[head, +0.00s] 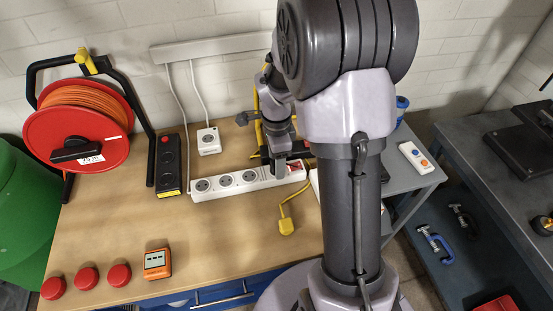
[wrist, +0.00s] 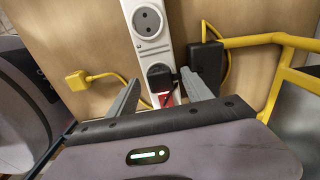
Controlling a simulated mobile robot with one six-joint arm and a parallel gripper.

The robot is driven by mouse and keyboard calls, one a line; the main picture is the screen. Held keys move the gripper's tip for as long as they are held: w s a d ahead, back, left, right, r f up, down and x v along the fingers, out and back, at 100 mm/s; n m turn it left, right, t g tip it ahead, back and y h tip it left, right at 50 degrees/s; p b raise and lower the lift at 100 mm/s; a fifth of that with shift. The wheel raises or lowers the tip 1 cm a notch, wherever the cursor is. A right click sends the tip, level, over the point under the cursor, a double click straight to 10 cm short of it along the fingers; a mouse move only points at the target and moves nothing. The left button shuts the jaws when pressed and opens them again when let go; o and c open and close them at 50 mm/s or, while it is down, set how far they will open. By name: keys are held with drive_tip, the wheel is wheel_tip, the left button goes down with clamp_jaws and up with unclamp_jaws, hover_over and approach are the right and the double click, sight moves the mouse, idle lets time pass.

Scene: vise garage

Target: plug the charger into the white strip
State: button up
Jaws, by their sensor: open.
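The white strip (head: 215,195) lies on the wooden bench, with several round sockets along it and a red switch (head: 297,167) at its right end. In the wrist view the strip (wrist: 133,12) runs down the middle. A small black block, which looks like the charger (wrist: 159,75), sits on the strip at the socket position beside the red switch (wrist: 165,99). I cannot tell how deep it sits. My gripper (wrist: 163,95) is open, with one finger on each side of the strip near the block. In the head view my wrist hides most of this spot.
A yellow plug (head: 286,226) on a yellow cable lies in front of the strip. A black box (wrist: 205,66) and yellow tubing (wrist: 270,41) are close to the right finger. A black strip (head: 168,165), a white socket box (head: 208,141) and an orange meter (head: 157,263) stand around.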

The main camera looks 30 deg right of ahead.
wheel_tip(320, 180, up, 17)
drive_tip(key=p, duration=0.6)
drive_tip(key=shift+r, duration=0.2)
